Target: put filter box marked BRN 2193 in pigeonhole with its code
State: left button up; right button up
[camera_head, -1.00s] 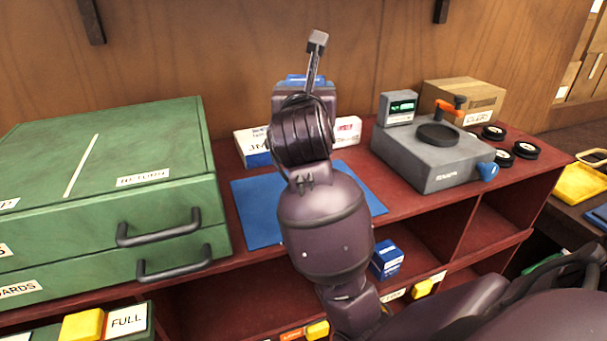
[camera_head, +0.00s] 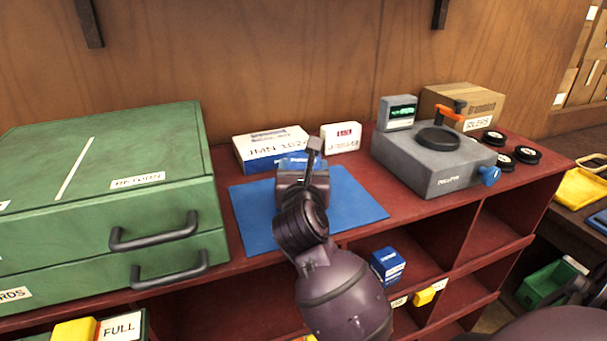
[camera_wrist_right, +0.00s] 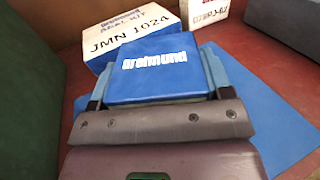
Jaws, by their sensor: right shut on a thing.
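My right gripper (camera_head: 300,170) reaches over the blue mat on the red shelf unit's top. It is shut on a blue box (camera_head: 298,160), mostly hidden behind the wrist in the head view. In the right wrist view the box (camera_wrist_right: 160,68) sits between the two blue fingers of the gripper (camera_wrist_right: 155,85), its brand lettering facing the camera. No code shows on its visible face. Pigeonholes (camera_head: 480,230) open in the shelf unit's front. A small blue and white box (camera_head: 387,265) stands in one; its code is unreadable. My left gripper is not in view.
A white and blue box marked JMN 1024 (camera_head: 270,147) and a smaller white box (camera_head: 341,137) stand behind the mat (camera_head: 250,215). A green drawer cabinet (camera_head: 100,190) stands left. A grey device (camera_head: 430,165), a carton (camera_head: 465,105) and black discs (camera_head: 494,137) are right.

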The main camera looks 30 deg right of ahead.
jog(key=shift+f, duration=0.2)
jog(key=shift+f, duration=0.1)
jog(key=o, duration=1.1)
jog(key=shift+f, duration=0.1)
